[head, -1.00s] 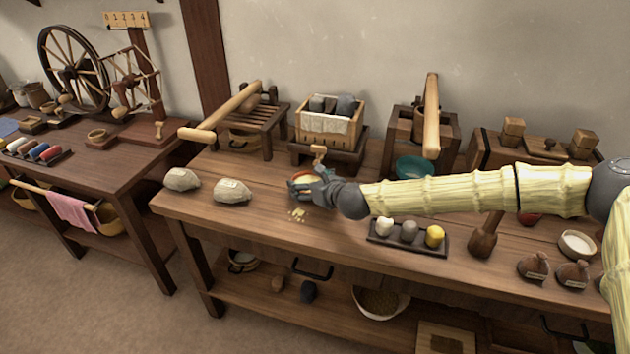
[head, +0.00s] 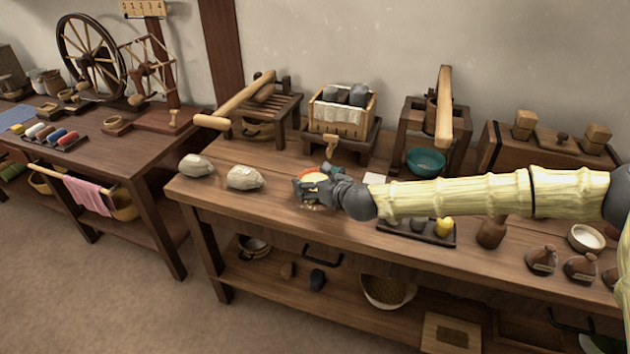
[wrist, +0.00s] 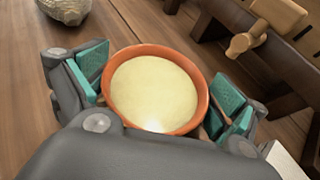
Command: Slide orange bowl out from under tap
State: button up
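The orange bowl (wrist: 118,112) is full of pale cream stuff and sits between the two teal-padded fingers of my gripper (wrist: 160,92) in the wrist view. Both pads lie close against its sides, and the gripper looks shut on it. The bowl shows in the head view (head: 306,175), partly hidden by my gripper (head: 308,188). The wooden tap (wrist: 272,22) sticks out from the bench beyond the bowl's far right rim; in the wrist view the bowl is clear of its spout. The tap also shows in the head view (head: 331,142).
A dark tray (head: 410,230) with small lumps and a teal bowl (head: 426,162) stand to the right. The table's front edge is close by.

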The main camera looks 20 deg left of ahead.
dwell(0.3)
jog(key=v, duration=1.2)
dwell(0.4)
